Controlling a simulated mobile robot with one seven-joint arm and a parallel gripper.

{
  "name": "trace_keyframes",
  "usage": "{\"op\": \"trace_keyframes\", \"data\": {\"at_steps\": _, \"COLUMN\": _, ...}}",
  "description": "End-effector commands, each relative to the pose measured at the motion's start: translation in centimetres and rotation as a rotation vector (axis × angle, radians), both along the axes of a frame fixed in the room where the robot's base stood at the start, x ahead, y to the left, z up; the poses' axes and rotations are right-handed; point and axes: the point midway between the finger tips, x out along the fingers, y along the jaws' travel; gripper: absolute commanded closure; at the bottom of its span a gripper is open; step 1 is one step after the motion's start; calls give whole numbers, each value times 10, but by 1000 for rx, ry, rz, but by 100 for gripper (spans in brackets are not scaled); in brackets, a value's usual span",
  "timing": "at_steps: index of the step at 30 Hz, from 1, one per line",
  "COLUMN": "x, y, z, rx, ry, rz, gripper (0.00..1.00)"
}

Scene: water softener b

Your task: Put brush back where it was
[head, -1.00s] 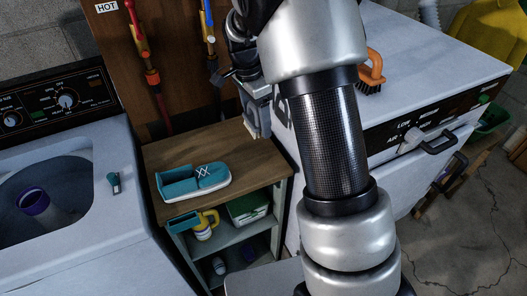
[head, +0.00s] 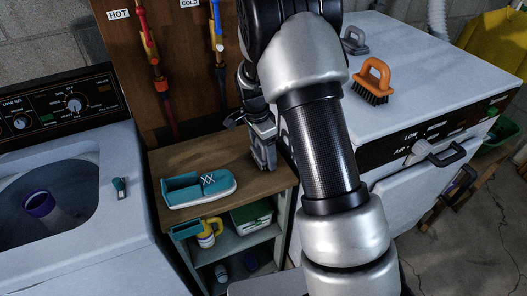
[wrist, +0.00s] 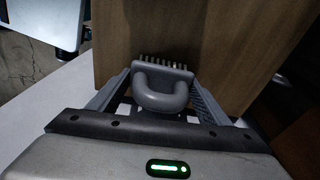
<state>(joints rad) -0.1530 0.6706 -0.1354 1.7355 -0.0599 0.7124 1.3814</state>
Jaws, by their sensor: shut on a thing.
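My gripper (wrist: 160,98) is shut on a grey brush (wrist: 162,88) with a looped handle. In the wrist view its short bristles point away from me, toward a brown wooden surface; I cannot tell whether they touch it. In the head view my gripper (head: 264,160) hangs low at the right end of the wooden shelf top (head: 225,155), beside the dryer, and I cannot make out the held brush there. An orange brush (head: 373,76) stands bristles down on the white dryer top (head: 420,65). Another grey brush-like thing (head: 354,40) stands behind it.
Below are a yellow mug (head: 208,236) and a green-and-white box (head: 252,216). A washer (head: 70,225) stands left, its lid open. Red and blue hose fittings hang behind.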

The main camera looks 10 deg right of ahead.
Motion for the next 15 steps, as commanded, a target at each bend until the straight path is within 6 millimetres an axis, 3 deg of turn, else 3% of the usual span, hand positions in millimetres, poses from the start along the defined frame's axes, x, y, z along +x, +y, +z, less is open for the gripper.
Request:
{"op": "trace_keyframes", "data": {"at_steps": 7, "x": 0, "y": 0, "z": -5, "rx": 0, "ry": 0, "rz": 0, "gripper": 57}}
{"op": "trace_keyframes", "data": {"at_steps": 8, "x": 0, "y": 0, "z": -3, "rx": 0, "ry": 0, "rz": 0, "gripper": 24}}
{"op": "trace_keyframes", "data": {"at_steps": 9, "x": 0, "y": 0, "z": -3, "rx": 0, "ry": 0, "rz": 0, "gripper": 17}}
{"op": "trace_keyframes", "data": {"at_steps": 11, "x": 0, "y": 0, "z": -3, "rx": 0, "ry": 0, "rz": 0, "gripper": 10}}
{"op": "trace_keyframes", "data": {"at_steps": 15, "x": 0, "y": 0, "z": -3, "rx": 0, "ry": 0, "rz": 0, "gripper": 10}}
